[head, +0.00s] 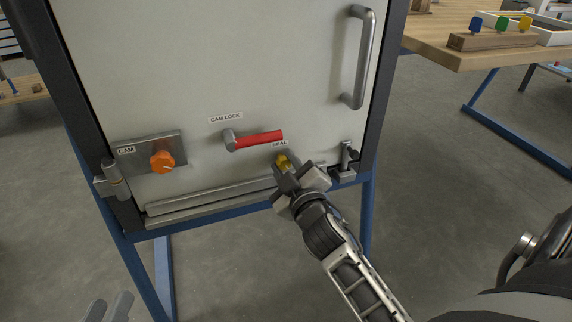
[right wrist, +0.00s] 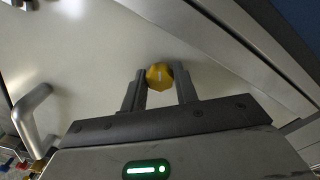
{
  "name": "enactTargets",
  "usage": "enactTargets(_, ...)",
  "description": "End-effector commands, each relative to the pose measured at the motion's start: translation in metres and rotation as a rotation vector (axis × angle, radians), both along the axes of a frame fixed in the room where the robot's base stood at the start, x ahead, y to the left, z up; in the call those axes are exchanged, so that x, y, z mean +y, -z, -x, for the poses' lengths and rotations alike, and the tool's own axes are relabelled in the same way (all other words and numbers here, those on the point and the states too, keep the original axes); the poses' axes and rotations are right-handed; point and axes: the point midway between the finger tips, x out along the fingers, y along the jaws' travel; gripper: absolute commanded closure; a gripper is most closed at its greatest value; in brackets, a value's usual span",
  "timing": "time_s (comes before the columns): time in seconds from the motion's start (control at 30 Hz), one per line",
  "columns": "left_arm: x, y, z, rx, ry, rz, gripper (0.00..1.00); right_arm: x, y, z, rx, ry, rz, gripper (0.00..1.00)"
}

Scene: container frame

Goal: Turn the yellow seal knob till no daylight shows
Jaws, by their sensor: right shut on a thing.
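The yellow seal knob (head: 282,160) sits low on the pale door (head: 220,70), under a "SEAL" label, and is partly hidden by my right gripper (head: 284,170). In the right wrist view the knob (right wrist: 159,76) shows between the two fingers of the right gripper (right wrist: 160,88), with a white mark on its face. The right gripper is shut on it. A grey seal bar (head: 210,204) runs along the door's lower edge; whether daylight shows under it I cannot tell. My left gripper (head: 108,306) is at the bottom left, open and empty, away from the door.
A red cam lock handle (head: 258,139) lies just above the seal knob. An orange cam knob (head: 162,162) is to the left. A latch (head: 347,160) and a tall grey handle (head: 360,60) are on the right. A wooden table (head: 470,50) stands at the back right.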

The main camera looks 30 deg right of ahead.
Motion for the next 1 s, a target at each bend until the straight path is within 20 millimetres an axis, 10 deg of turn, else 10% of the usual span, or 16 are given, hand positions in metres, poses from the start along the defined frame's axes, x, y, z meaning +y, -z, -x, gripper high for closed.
enactTargets(0.4, 0.0005, -0.0006, 0.0009, 0.000, 0.001, -0.002, 0.64, 0.0016, -0.0027, -0.0011, -0.008, -0.005, -0.006, 0.93)
enactTargets(0.43, 0.0006, -0.0008, 0.0010, -0.001, 0.000, -0.002, 0.64, 0.0016, -0.0027, -0.0011, -0.008, -0.005, -0.006, 0.62)
enactTargets(0.5, 0.0006, -0.0013, 0.0010, -0.002, 0.000, -0.002, 0.64, 0.0014, -0.0025, -0.0009, -0.008, -0.004, -0.006, 0.49)
enactTargets(1.0, 0.0006, 0.0067, 0.0018, -0.003, 0.001, -0.002, 0.64, 0.0005, 0.0010, -0.0005, 0.047, -0.005, 0.213, 0.49)
